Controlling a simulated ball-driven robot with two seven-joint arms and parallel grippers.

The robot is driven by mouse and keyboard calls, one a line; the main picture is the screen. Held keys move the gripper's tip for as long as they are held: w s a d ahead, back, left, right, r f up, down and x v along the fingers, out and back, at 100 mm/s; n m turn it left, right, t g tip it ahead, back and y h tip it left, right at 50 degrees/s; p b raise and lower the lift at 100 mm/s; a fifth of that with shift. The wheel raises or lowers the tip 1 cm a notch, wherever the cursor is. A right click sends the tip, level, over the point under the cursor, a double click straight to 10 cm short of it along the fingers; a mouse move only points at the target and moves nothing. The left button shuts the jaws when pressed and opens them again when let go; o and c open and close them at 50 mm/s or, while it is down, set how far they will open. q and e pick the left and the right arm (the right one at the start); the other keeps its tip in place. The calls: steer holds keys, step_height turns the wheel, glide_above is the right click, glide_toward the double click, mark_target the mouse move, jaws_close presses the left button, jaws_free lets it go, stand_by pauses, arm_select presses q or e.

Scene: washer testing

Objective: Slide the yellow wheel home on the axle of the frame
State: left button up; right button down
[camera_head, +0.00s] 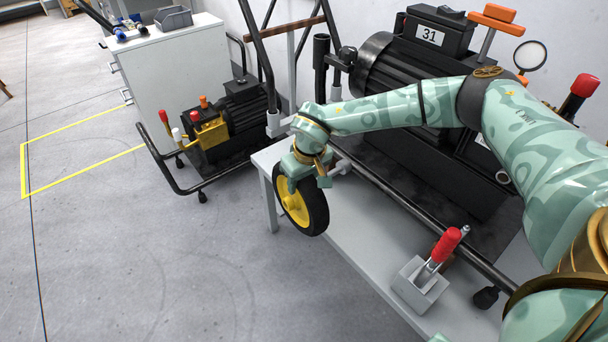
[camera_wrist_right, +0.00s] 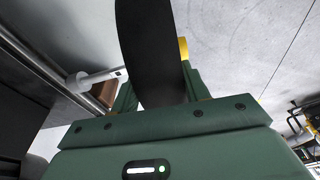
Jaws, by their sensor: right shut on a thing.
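The yellow wheel (camera_head: 294,205) has a yellow hub and a black tyre. It hangs upright in my right gripper (camera_head: 304,172), beyond the white table's left edge. The right gripper is shut on the tyre's upper part. In the right wrist view the black tyre (camera_wrist_right: 148,50) stands between the fingers, with a bit of yellow hub at its right. A pale axle stub (camera_head: 341,168) sticks out from the black tube frame (camera_head: 400,205), just right of the wheel. The axle (camera_wrist_right: 98,77) shows left of the tyre, apart from it in that view. My left gripper is not in view.
A large black machine (camera_head: 415,125) marked 31 sits behind the frame. A small cart (camera_head: 215,145) and a white cabinet (camera_head: 170,75) stand at back left. The floor at left is clear.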

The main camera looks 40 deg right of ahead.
steer(key=s+a+r, duration=1)
steer(key=s+r, duration=0.3)
steer(key=s, duration=0.1)
steer(key=shift+n, duration=0.3)
steer(key=w+d+f, duration=0.4)
steer(key=w, duration=0.1)
steer(key=w+d+f+b, duration=0.1)
steer(key=w+d+f, duration=0.3)
steer(key=w, duration=0.1)
steer(key=w+d+f+b, duration=0.1)
steer(key=w+d+f, duration=0.2)
steer(key=w+f, duration=0.2)
steer(key=shift+w+d, duration=0.1)
steer(key=shift+d, duration=0.3)
steer(key=shift+w+d+f, duration=0.1)
steer(key=shift+w+d, duration=0.05)
steer(key=shift+d, duration=0.05)
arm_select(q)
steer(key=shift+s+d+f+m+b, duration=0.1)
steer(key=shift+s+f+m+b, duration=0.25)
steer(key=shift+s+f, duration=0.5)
arm_select(e)
steer(key=shift+w+d, duration=0.1)
steer(key=shift+d, duration=0.15)
steer(key=shift+d, duration=0.1)
